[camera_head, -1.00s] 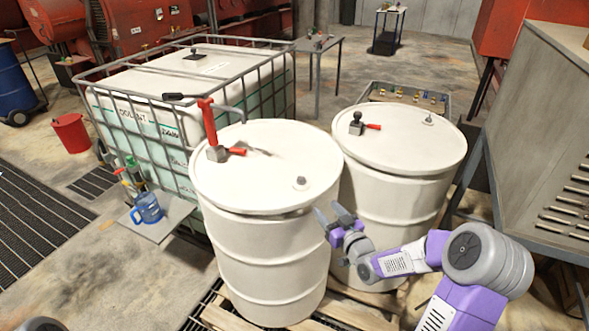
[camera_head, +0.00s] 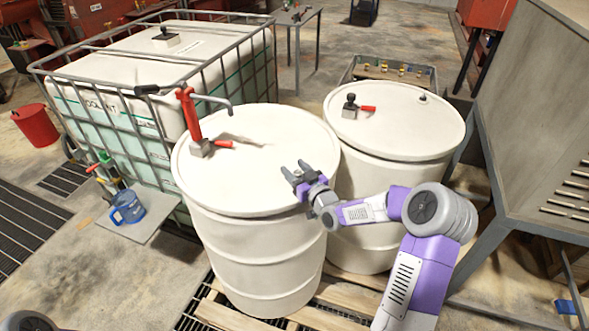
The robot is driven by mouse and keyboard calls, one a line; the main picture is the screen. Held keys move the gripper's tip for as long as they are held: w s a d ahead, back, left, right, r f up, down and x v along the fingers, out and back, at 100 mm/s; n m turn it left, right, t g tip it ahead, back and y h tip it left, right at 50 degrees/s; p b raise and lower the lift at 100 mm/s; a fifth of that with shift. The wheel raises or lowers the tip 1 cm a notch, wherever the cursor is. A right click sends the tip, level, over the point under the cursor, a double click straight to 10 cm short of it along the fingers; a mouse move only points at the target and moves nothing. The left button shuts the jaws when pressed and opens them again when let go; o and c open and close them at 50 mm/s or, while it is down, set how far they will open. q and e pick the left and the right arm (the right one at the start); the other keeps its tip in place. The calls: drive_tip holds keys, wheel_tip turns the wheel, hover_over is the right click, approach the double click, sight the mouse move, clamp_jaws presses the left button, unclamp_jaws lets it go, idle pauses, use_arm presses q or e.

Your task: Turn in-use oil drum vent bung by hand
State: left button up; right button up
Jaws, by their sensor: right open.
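Two white drums stand side by side. The left drum (camera_head: 255,240) carries a red hand pump (camera_head: 189,118) with a grey spout and a red-handled fitting at its foot. My right gripper (camera_head: 297,172) is open over the right side of that drum's lid, its fingers pointing up and left in the picture. My left gripper is not in view.
A caged white tank (camera_head: 100,84) stands behind and left of the drums. A blue jug (camera_head: 127,207) sits on a low shelf beside it. A grey metal bench (camera_head: 535,130) stands right of the drums, which rest on a wooden pallet (camera_head: 235,317).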

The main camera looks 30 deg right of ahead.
sight(301, 175)
drive_tip(key=shift+w, duration=0.2)
drive_tip(key=shift+c, duration=0.3)
drive_tip(key=c, duration=0.9)
drive_tip(key=shift+n+y+b, duration=0.4)
drive_tip(key=shift+y+b, duration=0.15)
drive_tip(key=shift+y, duration=0.05)
drive_tip(key=shift+a+n+y, duration=0.15)
drive_tip(key=shift+n+y, duration=0.25)
drive_tip(key=shift+y, duration=0.2)
drive_tip(key=o, duration=1)
drive_tip(key=shift+c, duration=0.2)
drive_tip(key=shift+s, duration=0.1)
drive_tip(key=s, duration=0.2)
drive_tip(key=s+d, duration=0.1)
drive_tip(key=s, duration=0.4)
drive_tip(key=shift+s+d, duration=0.2)
drive_tip(key=shift+d, duration=0.05)
